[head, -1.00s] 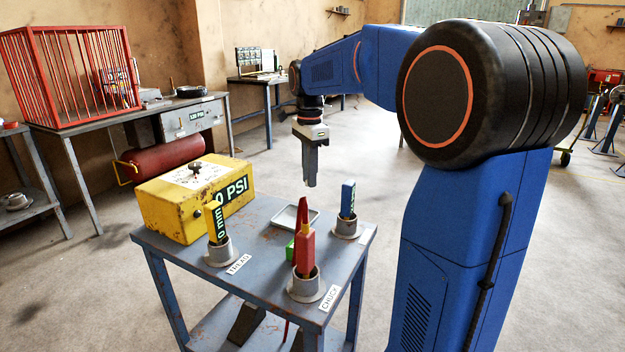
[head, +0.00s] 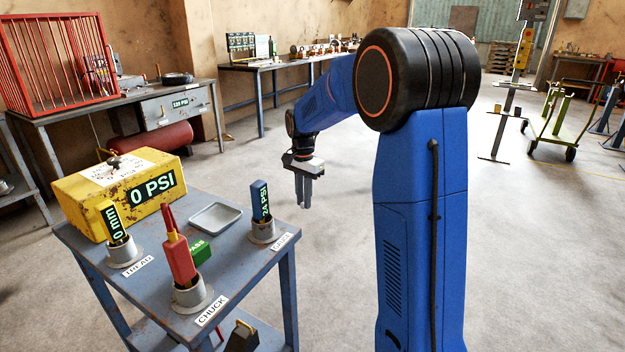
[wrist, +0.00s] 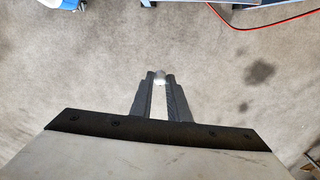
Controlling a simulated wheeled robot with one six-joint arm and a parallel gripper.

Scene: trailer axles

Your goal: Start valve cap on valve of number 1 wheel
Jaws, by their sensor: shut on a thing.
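My gripper (head: 304,203) hangs in the air over bare floor, to the right of the blue-grey tool cart, fingers pointing down. In the wrist view its two dark fingers (wrist: 160,82) are closed on a small pale round thing, which looks like the valve cap (wrist: 160,75), at their tips. The cap is too small to make out in the head view. I cannot make out the number 1 wheel or its valve in either view.
The tool cart (head: 237,265) carries a yellow 0 PSI box (head: 90,205), a red chuck tool (head: 178,258), a blue gauge (head: 260,202) and a shallow tray (head: 215,217). A workbench (head: 240,69) stands behind. A green trolley (head: 562,125) is far right. Open floor lies between.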

